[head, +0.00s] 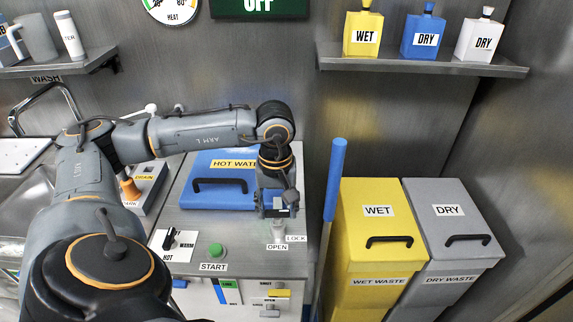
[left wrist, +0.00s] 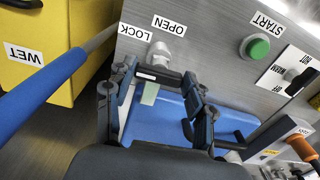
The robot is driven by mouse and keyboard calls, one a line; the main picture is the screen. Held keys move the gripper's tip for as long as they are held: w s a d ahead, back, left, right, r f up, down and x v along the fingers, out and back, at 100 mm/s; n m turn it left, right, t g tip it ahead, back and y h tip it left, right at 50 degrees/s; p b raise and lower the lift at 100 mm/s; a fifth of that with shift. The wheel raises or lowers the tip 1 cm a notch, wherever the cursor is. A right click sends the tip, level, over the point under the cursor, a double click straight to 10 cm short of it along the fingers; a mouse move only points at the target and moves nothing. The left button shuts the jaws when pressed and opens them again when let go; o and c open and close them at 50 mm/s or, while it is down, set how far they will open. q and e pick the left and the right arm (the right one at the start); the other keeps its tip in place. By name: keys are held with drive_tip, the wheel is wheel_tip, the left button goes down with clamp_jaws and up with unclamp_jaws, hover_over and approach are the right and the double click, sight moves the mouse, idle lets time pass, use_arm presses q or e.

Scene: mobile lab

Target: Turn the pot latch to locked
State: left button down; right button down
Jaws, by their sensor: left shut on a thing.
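The pot latch (head: 277,233) is a small pale grey piece at the front right of the blue pot lid marked HOT WATER (head: 222,188). OPEN and LOCK labels sit beside it. My left gripper (head: 279,210) is over the latch, pointing down, and is shut on it. In the left wrist view the latch (left wrist: 158,54) shows just past the fingertips of my left gripper (left wrist: 160,74), near the blue lid (left wrist: 165,118). The fingers hide part of the latch, so I cannot tell exactly which way it points. My right gripper is not in view.
A green START button (head: 216,250) and a black HOT/WARM knob (head: 170,239) are on the counter to the left. A blue-handled pole (head: 335,180) stands close to the right, before the yellow WET bin (head: 378,228) and grey DRY bin (head: 450,222).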

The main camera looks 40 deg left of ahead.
use_arm(q)
drive_tip(key=shift+m, duration=0.3)
idle(0.4)
drive_tip(key=shift+c, duration=2.4)
unclamp_jaws()
wheel_tip(320, 180, up, 12)
